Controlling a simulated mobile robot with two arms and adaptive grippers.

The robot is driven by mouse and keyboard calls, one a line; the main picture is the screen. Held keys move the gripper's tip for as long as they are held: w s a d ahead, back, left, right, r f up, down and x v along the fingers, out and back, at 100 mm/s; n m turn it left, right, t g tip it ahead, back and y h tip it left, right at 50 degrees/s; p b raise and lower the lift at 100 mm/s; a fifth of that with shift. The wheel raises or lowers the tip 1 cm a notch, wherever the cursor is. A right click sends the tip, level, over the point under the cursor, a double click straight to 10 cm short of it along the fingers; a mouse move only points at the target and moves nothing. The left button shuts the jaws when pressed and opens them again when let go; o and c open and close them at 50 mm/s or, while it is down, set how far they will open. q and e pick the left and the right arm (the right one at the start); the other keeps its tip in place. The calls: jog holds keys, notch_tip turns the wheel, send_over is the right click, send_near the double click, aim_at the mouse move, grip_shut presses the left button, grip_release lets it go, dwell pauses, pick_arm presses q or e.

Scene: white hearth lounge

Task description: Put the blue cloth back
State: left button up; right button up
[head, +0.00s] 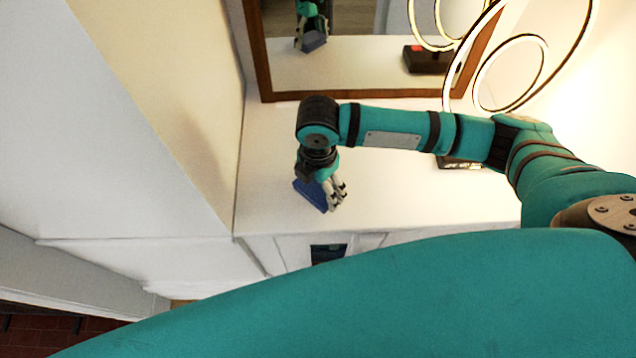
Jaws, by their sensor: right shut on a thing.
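The blue cloth (309,194) shows as a small dark-blue patch at the left part of the white surface (420,197). My right gripper (335,200) points down at the cloth and is shut on it. The gripper covers part of the cloth. I cannot tell whether the cloth rests on the surface or hangs just above it. My left gripper is not in view.
A wood-framed mirror (265,55) stands behind the surface and reflects my gripper. A ring-shaped lamp (545,75) stands at the back right, with a dark item (458,163) partly behind my arm. A pale wall (190,100) borders the left. The surface's front middle is clear.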

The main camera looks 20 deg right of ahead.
aim_at(318, 186)
jog(key=shift+f, duration=0.5)
jog(key=o, duration=0.9)
jog(key=shift+f, duration=0.1)
notch_tip(318, 186, up, 12)
jog(key=shift+r+b, duration=0.1)
jog(key=shift+b, duration=0.35)
jog(key=shift+s, duration=0.15)
